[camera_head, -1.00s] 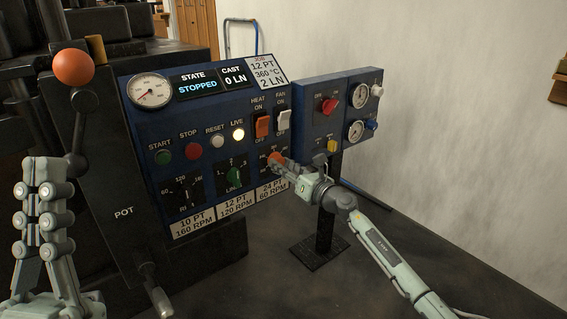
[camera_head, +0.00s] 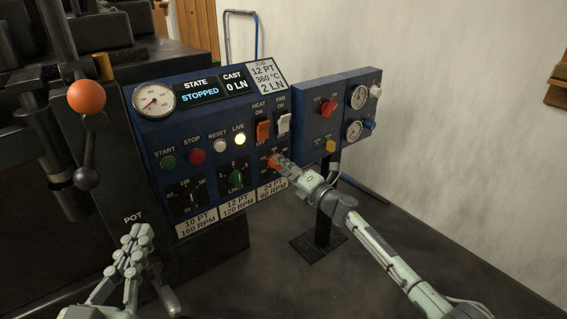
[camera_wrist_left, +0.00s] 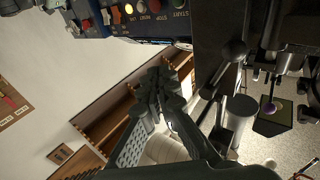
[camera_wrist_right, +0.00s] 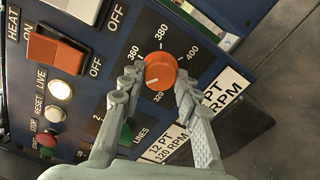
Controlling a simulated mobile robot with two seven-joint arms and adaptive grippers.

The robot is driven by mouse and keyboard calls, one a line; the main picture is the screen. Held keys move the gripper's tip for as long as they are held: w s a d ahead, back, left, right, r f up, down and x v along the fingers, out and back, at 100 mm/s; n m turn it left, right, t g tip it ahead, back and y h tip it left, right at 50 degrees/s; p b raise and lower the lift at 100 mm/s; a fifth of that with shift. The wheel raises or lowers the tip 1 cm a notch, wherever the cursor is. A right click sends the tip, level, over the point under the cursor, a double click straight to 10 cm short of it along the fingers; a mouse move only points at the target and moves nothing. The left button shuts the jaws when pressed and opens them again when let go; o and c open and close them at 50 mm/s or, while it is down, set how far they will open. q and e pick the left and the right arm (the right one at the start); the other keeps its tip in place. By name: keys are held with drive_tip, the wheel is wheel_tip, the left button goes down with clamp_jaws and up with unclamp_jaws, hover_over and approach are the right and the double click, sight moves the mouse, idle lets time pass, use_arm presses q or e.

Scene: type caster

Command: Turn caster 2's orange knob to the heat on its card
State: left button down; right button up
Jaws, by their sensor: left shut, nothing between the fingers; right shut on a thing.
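The orange knob (camera_head: 271,162) is on the blue control panel, at the lower right of its face. In the right wrist view the knob (camera_wrist_right: 160,72) sits inside a dial marked 320, 360, 380 and 400. Its white line points lower left, between 320 and 360. My right gripper (camera_wrist_right: 157,82) is shut on the knob, one finger on each side. The white job card (camera_head: 265,74) on top of the panel reads 12 PT, 360 °C, 2 LN. My left gripper (camera_head: 137,236) is shut and empty, below the POT label; it also shows in the left wrist view (camera_wrist_left: 157,88).
The panel has an orange heat switch (camera_head: 263,131), a white fan switch (camera_head: 283,123) and a green lines knob (camera_head: 236,178). The display (camera_head: 199,89) reads STOPPED.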

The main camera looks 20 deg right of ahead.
use_arm(q)
drive_tip(key=a+f+g+y+p, duration=0.2)
drive_tip(key=a+f+g+y, duration=0.3)
drive_tip(key=f, duration=0.5)
drive_tip(key=s+a+f+n+g+y+p, duration=0.1)
drive_tip(key=s+a+f+g+y+p, duration=0.1)
drive_tip(key=s+a+f+g, duration=0.5)
drive_tip(key=shift+s+a+f+n+p, duration=0.3)
drive_tip(key=shift+s+a+f, duration=0.65)
drive_tip(key=shift+s+a, duration=0.7)
use_arm(e)
drive_tip(key=shift+m, duration=5.4)
use_arm(q)
drive_tip(key=shift+w+a, duration=0.1)
drive_tip(key=shift+w, duration=0.05)
use_arm(e)
drive_tip(key=o, duration=1.2)
drive_tip(key=shift+c, duration=0.2)
drive_tip(key=v, duration=1.2)
